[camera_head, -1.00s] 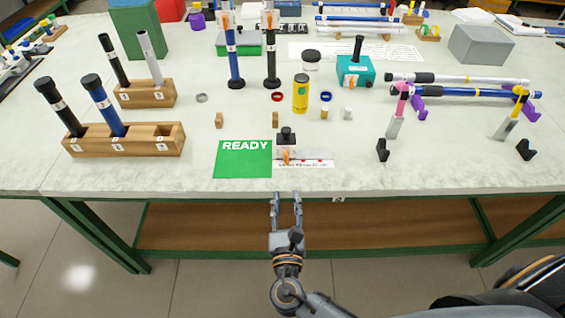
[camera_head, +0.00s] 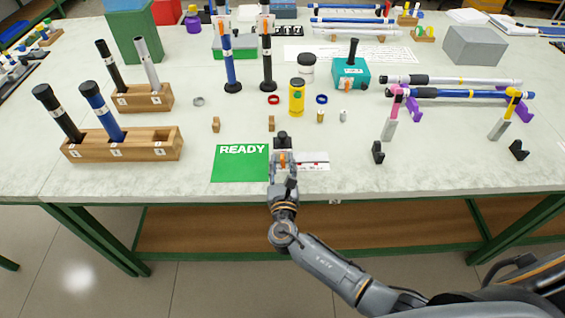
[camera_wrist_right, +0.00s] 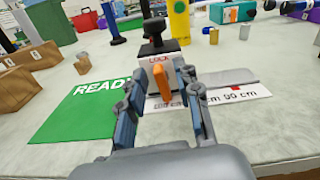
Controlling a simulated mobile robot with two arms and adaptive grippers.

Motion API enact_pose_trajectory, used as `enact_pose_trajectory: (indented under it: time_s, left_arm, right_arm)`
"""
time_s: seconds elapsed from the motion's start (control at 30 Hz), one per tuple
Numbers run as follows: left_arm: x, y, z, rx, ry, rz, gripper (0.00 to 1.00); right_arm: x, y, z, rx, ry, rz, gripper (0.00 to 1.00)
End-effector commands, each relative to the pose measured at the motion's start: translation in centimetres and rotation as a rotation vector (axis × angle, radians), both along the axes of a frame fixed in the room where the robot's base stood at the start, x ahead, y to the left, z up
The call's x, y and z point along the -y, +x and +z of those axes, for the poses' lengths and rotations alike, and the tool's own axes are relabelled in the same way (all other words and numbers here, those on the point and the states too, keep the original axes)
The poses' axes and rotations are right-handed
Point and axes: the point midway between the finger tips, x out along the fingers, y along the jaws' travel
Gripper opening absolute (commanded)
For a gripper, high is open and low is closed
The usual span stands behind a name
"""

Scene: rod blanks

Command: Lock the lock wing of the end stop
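The end stop (camera_head: 282,142) stands near the table's front edge, beside the green READY card. It has a black knob on top and a pale face marked LOCK in the right wrist view (camera_wrist_right: 153,48). Its orange lock wing (camera_wrist_right: 161,79) sticks out from that face toward my wrist and also shows in the head view (camera_head: 282,160). My right gripper (camera_head: 283,162) is at the end stop with its fingers apart. In the right wrist view (camera_wrist_right: 163,85) one finger is on each side of the wing, with visible gaps. My left gripper is not in view.
The READY card (camera_head: 240,163) lies left of the end stop, and a white scale strip (camera_wrist_right: 240,98) runs to its right. Small wooden blocks (camera_head: 271,123) and a yellow cylinder (camera_head: 297,97) stand behind. A wooden holder (camera_head: 150,148) with rods is at left.

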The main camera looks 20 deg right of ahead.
Motion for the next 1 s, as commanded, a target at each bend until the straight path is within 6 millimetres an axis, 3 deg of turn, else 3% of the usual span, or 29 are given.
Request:
enact_pose_trajectory:
  time_s: [0.13, 0.3, 0.33, 0.53, 0.7, 0.93, 1.0]
  left_arm:
    - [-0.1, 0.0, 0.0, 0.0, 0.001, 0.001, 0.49]
    - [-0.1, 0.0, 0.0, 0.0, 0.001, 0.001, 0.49]
    - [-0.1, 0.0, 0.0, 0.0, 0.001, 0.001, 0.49]
    - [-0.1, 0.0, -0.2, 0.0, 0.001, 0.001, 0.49]
    - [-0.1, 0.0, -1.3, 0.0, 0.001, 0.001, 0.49]
    - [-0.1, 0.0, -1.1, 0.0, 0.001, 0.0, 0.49]
    - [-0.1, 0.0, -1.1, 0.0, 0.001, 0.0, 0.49]
  right_arm:
    - [0.0, 0.0, 0.0, -0.001, 0.0, 0.0, 0.33]
    - [0.0, 0.0, 0.0, -0.001, 0.0, 0.0, 0.0]
    - [0.0, 0.0, 0.0, -0.001, 0.0, 0.0, 0.0]
    - [0.0, -0.1, -0.2, 0.003, 0.013, 0.0, 0.0]
    - [0.1, -0.1, -0.3, 0.034, 0.121, 0.0, 0.0]
    - [0.1, -0.1, -0.1, 0.035, 0.127, 0.0, 0.0]
    - [0.1, -0.1, -0.1, 0.035, 0.127, 0.0, 0.22]
